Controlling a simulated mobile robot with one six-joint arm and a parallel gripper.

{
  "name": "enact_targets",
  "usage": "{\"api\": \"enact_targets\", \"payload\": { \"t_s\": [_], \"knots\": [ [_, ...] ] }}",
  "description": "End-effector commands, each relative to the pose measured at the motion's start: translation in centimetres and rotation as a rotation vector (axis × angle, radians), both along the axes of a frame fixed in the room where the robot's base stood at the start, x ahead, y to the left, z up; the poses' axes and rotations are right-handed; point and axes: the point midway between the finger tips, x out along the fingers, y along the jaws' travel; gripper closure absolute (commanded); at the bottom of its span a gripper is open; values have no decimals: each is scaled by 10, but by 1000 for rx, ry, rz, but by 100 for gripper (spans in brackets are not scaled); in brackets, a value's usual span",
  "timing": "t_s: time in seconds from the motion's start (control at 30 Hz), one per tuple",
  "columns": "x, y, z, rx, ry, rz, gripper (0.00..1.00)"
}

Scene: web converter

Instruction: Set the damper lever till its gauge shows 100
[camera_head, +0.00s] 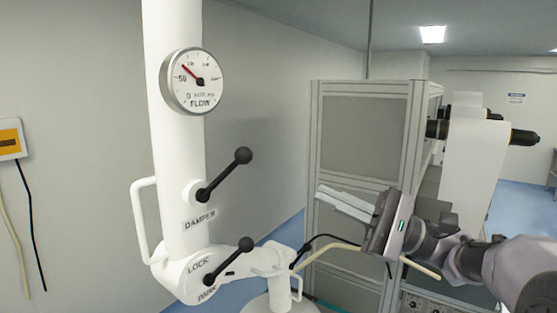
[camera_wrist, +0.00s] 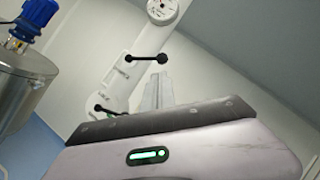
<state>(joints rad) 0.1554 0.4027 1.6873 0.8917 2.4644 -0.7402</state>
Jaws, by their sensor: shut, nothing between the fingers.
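The damper lever (camera_head: 224,174) is a black rod with a ball knob on the white column (camera_head: 178,130), above the DAMPER label. It points up and to the right. It also shows in the wrist view (camera_wrist: 146,58). The round FLOW gauge (camera_head: 194,81) sits above it, its red needle pointing up-left, a little past the 50 mark. The gauge is partly cut off in the wrist view (camera_wrist: 168,10). My gripper (camera_head: 322,194) is shut and empty, to the right of the damper lever and apart from it, fingers pointing left.
A second black lever (camera_head: 229,261) with LOCK and PARK labels sits below the damper lever. A white handle (camera_head: 143,220) is at the column's left. A grey framed cabinet (camera_head: 363,140) stands behind my gripper. The wrist view shows a metal vessel (camera_wrist: 25,90) with a blue motor.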

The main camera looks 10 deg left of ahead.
Motion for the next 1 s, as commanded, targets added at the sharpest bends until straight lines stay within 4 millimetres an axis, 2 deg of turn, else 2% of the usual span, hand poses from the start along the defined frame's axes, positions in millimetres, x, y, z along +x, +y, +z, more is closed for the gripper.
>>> {"api": "enact_targets", "payload": {
  "t_s": [0.03, 0.1, 0.3, 0.5, 0.7, 1.0],
  "knots": [
    [-1, 10, 10, -1, -2, 4, 100],
    [-2, 25, 17, -1, -2, 4, 100],
    [-3, 66, 34, -3, -5, 4, 100],
    [-3, 97, 45, -4, -5, 1, 100],
    [-3, 110, 47, -4, -5, 0, 100],
    [-3, 110, 47, -5, -10, -1, 100]
  ]
}}
